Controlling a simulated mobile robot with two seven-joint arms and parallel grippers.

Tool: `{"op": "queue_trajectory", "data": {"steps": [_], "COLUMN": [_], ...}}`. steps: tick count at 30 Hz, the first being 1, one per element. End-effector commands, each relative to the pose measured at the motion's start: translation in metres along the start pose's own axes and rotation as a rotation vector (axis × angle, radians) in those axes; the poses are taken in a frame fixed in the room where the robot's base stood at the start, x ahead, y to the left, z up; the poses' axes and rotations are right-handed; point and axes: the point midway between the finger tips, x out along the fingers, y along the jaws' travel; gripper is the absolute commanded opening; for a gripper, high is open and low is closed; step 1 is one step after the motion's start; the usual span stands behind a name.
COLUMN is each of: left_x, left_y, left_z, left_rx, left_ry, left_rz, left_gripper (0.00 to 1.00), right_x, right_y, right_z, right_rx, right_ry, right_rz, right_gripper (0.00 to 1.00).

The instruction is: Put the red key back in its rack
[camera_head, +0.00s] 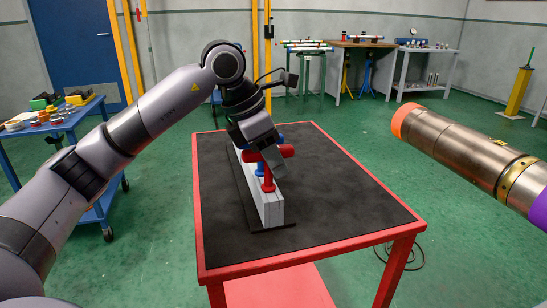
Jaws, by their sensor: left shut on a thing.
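My left gripper (274,156) reaches down over the table from the left and is shut on the red key (268,180). The key has a red crossbar, with one end showing right of the finger, and a red shank below it. The rack (271,209) is a long pale grey block on the dark table mat. The red shank stands roughly upright at the rack's top; I cannot tell whether its lower end is inside. Blue key parts (281,138) show behind, partly hidden by the gripper. My right gripper is not in view.
The red-framed table (318,257) has clear black mat right of the rack. A metallic cylinder with an orange end (401,119) juts in from the right, near the camera. A blue cart (60,125) stands left; workbenches (425,52) stand at the back.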

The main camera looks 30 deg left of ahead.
Motion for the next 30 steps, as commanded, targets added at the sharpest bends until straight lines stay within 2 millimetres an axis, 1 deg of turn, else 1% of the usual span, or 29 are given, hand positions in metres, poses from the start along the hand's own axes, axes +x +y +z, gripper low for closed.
{"op": "queue_trajectory", "data": {"steps": [8,29,30], "left_x": [0.0039,0.0065,0.0067], "left_y": [0.0001,-0.0006,-0.0006], "left_z": [-0.0018,-0.0031,-0.0032], "left_rx": [0.0,0.0,0.0], "left_ry": [-0.001,0.005,0.006], "left_rz": [0.0,-0.003,-0.003], "left_gripper": [0.0,0.0,0.32], "right_x": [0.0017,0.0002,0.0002], "right_y": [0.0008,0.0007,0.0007], "right_z": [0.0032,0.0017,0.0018], "right_rx": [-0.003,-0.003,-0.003], "right_ry": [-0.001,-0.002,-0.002], "right_rz": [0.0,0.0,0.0], "right_gripper": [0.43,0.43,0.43]}}
